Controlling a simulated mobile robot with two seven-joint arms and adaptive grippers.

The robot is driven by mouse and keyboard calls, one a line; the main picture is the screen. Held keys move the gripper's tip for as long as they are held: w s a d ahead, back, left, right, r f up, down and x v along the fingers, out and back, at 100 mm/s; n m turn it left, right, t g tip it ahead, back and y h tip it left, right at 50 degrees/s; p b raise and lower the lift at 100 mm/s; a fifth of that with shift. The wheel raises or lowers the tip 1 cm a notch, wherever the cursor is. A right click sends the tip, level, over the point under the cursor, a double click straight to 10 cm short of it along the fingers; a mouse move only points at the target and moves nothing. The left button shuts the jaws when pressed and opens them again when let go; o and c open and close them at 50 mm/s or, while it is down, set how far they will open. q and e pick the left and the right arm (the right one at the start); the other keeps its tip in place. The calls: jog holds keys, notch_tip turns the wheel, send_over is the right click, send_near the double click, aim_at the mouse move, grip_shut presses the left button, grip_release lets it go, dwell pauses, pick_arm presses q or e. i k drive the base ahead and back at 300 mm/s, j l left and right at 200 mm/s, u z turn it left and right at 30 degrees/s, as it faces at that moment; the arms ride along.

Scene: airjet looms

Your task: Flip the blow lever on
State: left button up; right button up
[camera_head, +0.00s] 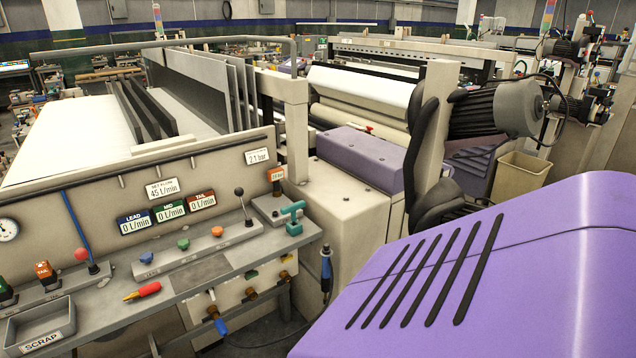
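A loom control bench (215,265) fills the lower left in the head view. A lever with a black ball knob (240,193) stands upright at the right end of a strip with blue, green and orange knobs. A lever with a red ball knob (82,255) stands on a small base at the left of the bench, near a blue tube. I cannot read a blow label, so I cannot tell which lever is the blow lever. Displays above the strip read LEAD 0 L/min (134,222), MID 0 L/min (170,211) and TAIL 0 L/min (201,200). Neither gripper is in view.
A teal-handled valve (291,217) sits at the bench's right end. A large purple cover (530,270) blocks the lower right. The air above the bench is clear.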

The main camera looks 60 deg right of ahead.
aim_at(238, 192)
jog(key=z, duration=1.45)
jog(key=i+j, duration=0.15)
jog(key=j, duration=0.25)
jog(key=i+j, duration=0.15)
jog(key=j, duration=0.2)
jog(key=i+j, duration=0.1)
jog(key=j, duration=0.3)
jog(key=i+j, duration=0.15)
jog(key=j, duration=0.25)
jog(key=i+j, duration=0.15)
jog(key=j, duration=0.2)
jog(key=i+j, duration=0.15)
jog(key=j, duration=0.25)
